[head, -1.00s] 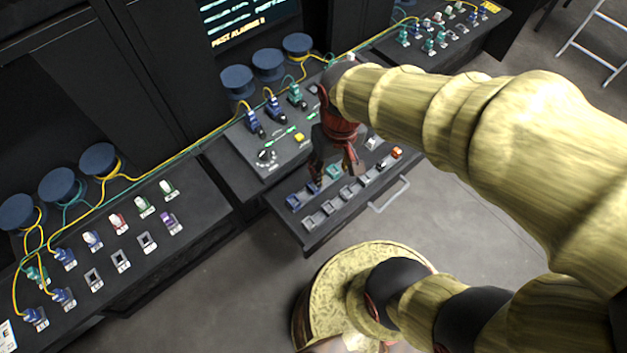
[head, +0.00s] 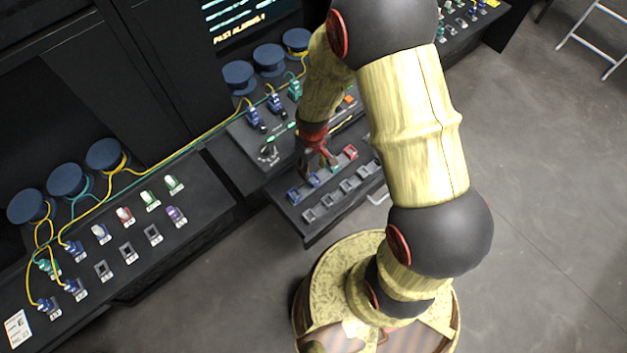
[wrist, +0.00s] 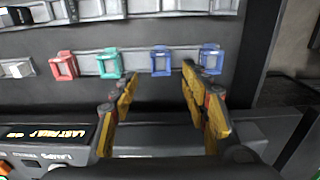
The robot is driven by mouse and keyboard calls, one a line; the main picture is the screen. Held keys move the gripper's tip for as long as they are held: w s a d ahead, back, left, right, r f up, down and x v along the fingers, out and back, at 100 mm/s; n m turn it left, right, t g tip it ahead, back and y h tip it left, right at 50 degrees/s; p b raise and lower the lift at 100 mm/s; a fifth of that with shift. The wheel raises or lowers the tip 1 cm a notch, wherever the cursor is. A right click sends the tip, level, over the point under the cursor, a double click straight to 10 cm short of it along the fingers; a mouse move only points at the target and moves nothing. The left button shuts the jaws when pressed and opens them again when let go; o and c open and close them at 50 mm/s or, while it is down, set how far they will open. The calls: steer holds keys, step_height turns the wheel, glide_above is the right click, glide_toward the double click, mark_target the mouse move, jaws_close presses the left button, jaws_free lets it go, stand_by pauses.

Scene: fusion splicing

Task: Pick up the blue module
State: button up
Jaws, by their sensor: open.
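Two blue modules stand side by side at one end of the back row in the pulled-out drawer. In the wrist view one blue module (wrist: 160,61) lies between the lines of my fingers, and the other blue module (wrist: 210,58) is just right of it, beyond the right fingertip. In the head view the outer blue module (head: 293,195) shows at the drawer's left end, with the inner one (head: 313,180) beside it, partly hidden by my fingers. My gripper (wrist: 160,80) is open and empty; it also shows above the row in the head view (head: 319,163).
A green module (wrist: 108,63) and a red module (wrist: 63,65) continue the row to the left in the wrist view. Grey sockets (head: 340,190) fill the drawer's front row. A console panel with a small display (wrist: 45,133) lies near my gripper.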

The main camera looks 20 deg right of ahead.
mark_target(313, 179)
steer(key=f+b, duration=0.1)
steer(key=f, duration=0.5)
steer(key=shift+s+f, duration=0.1)
steer(key=shift+s, duration=0.1)
steer(key=shift+c, duration=1.2)
steer(key=c, duration=0.9)
